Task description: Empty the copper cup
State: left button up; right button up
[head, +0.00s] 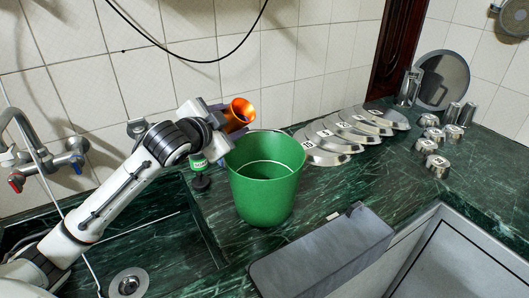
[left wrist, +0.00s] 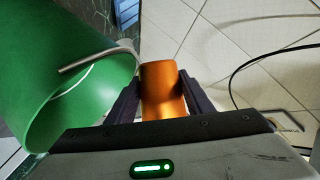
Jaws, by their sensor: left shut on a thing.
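The copper cup (head: 239,112) is in my left gripper (head: 222,120), held above the counter at the rim of the green bucket (head: 265,190). The cup is tilted, with its mouth toward the upper right in the head view; its contents cannot be made out. In the left wrist view the cup (left wrist: 162,92) sits between the two dark fingers of the left gripper (left wrist: 160,100). The green bucket (left wrist: 40,75) is to its left there, with a thin metal rod-like part across its opening. My right gripper is not in view.
Several metal plates or lids with number labels (head: 345,135) lie right of the bucket. Small metal cups (head: 438,165) stand farther right. A faucet (head: 65,160) is at the left, above a sink. A grey box-like piece (head: 325,255) is in front of the bucket. A tiled wall is behind.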

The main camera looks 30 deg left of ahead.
pick_arm(q)
jog(key=shift+r+m, duration=0.3)
jog(key=shift+f+m+y, duration=0.35)
jog(key=shift+m+y, duration=0.15)
jog(key=shift+m, duration=0.1)
dwell(0.6)
jog(key=shift+r+m+t+y, duration=0.3)
jog(key=shift+r+m+t, duration=0.15)
jog(key=shift+m, duration=0.15)
dwell(0.8)
jog(key=shift+d+f+m+y, duration=0.1)
jog(key=shift+f+m+y, duration=0.25)
jog(key=shift+m, duration=0.25)
dwell(0.7)
jog(key=shift+d+r+m+t+y, duration=0.15)
jog(key=shift+d+r+m, duration=0.1)
jog(key=shift+d+m, duration=0.15)
jog(key=shift+d+r+m+t+y, duration=0.1)
jog(key=shift+d+r+m, duration=0.15)
jog(key=shift+d, duration=0.25)
dwell(0.5)
jog(key=shift+d+f+m, duration=0.1)
jog(key=shift+f+m, duration=0.1)
jog(key=shift+m, duration=0.15)
